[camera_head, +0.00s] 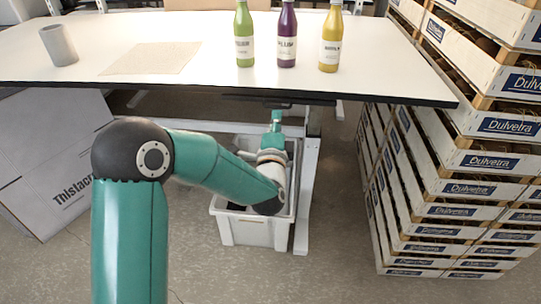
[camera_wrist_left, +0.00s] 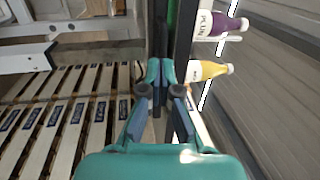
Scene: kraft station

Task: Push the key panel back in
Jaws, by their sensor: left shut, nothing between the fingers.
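The key panel seems to be the thin dark strip (camera_head: 245,98) under the table's front edge in the head view; the table hides most of it. My left gripper (camera_head: 276,112) reaches up below the table edge, close under this strip. Its fingers are shut with nothing between them. In the left wrist view the shut left gripper (camera_wrist_left: 161,72) points at dark vertical parts by the table edge. I cannot tell whether it touches the panel. My right gripper is not in view.
Green (camera_head: 244,38), purple (camera_head: 287,40) and yellow (camera_head: 330,42) bottles stand on the white table (camera_head: 190,25) above the gripper. A grey-white bin (camera_head: 250,232) stands below my left forearm.

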